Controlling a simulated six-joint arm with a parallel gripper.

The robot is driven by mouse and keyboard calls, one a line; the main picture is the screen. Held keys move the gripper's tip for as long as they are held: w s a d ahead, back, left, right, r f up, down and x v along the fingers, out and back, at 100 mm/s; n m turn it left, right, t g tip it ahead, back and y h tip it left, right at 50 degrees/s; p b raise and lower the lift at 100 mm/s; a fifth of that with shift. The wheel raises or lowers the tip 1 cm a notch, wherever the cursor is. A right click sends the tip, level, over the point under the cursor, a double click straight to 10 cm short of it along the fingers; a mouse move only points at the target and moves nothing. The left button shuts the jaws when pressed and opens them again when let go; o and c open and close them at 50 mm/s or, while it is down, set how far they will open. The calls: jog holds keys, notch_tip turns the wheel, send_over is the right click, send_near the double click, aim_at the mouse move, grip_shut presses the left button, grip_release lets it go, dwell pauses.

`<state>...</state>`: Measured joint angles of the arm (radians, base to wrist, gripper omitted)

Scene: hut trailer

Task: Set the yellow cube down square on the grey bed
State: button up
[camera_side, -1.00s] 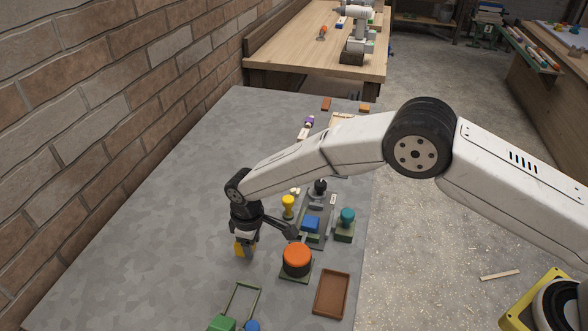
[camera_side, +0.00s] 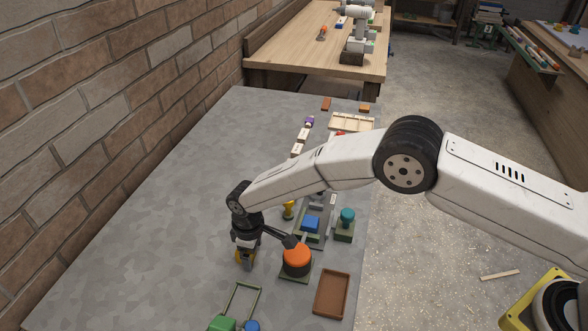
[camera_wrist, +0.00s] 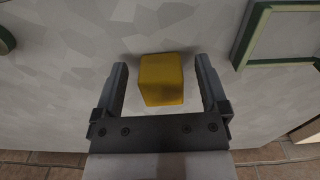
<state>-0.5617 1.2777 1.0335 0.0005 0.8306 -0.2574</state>
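The yellow cube (camera_wrist: 161,80) sits between the two fingers of my gripper (camera_wrist: 161,64) in the wrist view, with a gap on either side. The gripper is open. Whether the cube touches the table is hard to tell.
An orange-topped round knob (camera_side: 297,259) stands just right of my gripper. A teal-topped piece (camera_side: 346,224) stands farther right. The table's left side is clear.

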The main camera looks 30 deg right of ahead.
jog(key=shift+r, duration=0.1)
notch_tip(320, 180, up, 8)
jog(key=shift+d+f, duration=0.15)
jog(key=shift+f, duration=0.05)
dwell(0.7)
jog(key=shift+w+d, duration=0.1)
dwell(0.4)
